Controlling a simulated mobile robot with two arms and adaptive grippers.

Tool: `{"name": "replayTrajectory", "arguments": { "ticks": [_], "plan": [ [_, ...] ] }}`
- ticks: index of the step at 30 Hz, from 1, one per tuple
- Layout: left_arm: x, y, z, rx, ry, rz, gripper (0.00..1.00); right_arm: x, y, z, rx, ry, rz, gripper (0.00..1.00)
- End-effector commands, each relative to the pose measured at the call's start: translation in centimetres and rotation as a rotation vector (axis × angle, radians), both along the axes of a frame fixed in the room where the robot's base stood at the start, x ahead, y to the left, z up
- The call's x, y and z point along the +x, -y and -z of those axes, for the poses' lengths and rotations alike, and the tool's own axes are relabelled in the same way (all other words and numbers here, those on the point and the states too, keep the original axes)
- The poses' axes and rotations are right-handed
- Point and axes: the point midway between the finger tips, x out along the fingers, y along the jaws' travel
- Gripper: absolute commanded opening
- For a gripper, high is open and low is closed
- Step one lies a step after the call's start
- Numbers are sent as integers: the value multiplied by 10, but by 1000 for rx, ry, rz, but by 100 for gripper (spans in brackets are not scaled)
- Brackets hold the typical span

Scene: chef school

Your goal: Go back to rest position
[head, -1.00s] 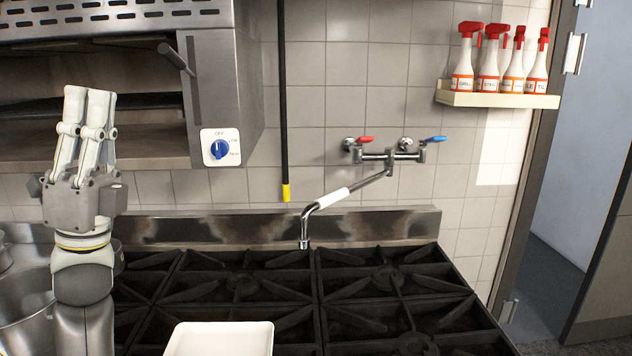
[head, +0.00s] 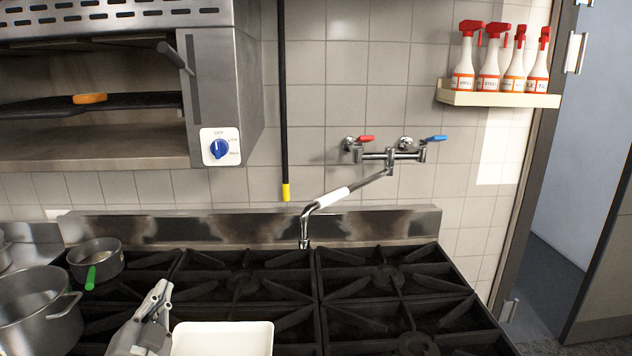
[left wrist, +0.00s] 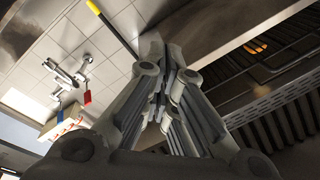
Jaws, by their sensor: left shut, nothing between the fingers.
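My left gripper (head: 157,298) is low in the head view, beside the left edge of a white tray (head: 222,340) on the stove. In the left wrist view my left gripper (left wrist: 165,52) has its fingers together with nothing between them. Below it the stove shows only in the head view. My right gripper is in neither view.
A stove (head: 290,290) with black grates fills the front. A pot (head: 38,310) and a small green-handled pan (head: 97,258) stand at left. An oven (head: 215,100) holds an orange item (head: 90,98) on its rack. A faucet (head: 345,190) reaches over the stove.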

Motion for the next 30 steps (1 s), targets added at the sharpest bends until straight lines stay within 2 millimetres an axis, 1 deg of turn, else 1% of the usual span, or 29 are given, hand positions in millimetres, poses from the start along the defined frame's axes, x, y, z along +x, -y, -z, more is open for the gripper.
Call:
{"name": "replayTrajectory", "arguments": {
  "ticks": [1, 2, 3, 5, 6, 8, 9, 11, 12, 14, 15, 17, 18, 20, 21, 24, 26, 29, 30],
  "plan": [
    [-12, 5, 36, -67, -110, 6, 0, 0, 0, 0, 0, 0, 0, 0],
    [-20, 8, 57, -108, -176, 6, 0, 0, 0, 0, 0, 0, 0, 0],
    [-33, 12, 84, -165, -266, 4, 0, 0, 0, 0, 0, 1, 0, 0],
    [-56, 20, 123, -246, -401, -5, 0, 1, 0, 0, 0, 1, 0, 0],
    [-74, 25, 147, -298, -489, -14, 0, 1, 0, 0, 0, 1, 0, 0],
    [-103, 34, 180, -370, -620, -32, 0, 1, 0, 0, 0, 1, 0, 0],
    [-123, 39, 199, -412, -701, -47, 0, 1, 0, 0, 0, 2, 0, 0],
    [-152, 46, 222, -468, -811, -70, 0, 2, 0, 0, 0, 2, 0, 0],
    [-171, 51, 235, -499, -879, -87, 0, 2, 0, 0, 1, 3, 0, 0],
    [-198, 57, 250, -540, -973, -112, 0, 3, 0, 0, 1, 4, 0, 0],
    [-216, 61, 259, -564, -1032, -129, 0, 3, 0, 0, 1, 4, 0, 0],
    [-242, 67, 270, -597, -1114, -154, 0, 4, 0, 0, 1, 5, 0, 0],
    [-259, 70, 276, -616, -1167, -173, 0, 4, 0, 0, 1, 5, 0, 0],
    [-284, 76, 283, -643, -1245, -200, 0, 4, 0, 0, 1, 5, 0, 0],
    [-301, 79, 287, -657, -1295, -219, 0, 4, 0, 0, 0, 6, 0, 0],
    [-292, 79, 320, -655, -1302, -224, 0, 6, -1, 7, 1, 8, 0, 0],
    [-288, 80, 338, -654, -1307, -225, 0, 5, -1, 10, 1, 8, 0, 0],
    [-284, 80, 371, -651, -1317, -228, 0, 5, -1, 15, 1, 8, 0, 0],
    [-283, 81, 386, -650, -1323, -229, 0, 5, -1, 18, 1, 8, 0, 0]
  ]
}}
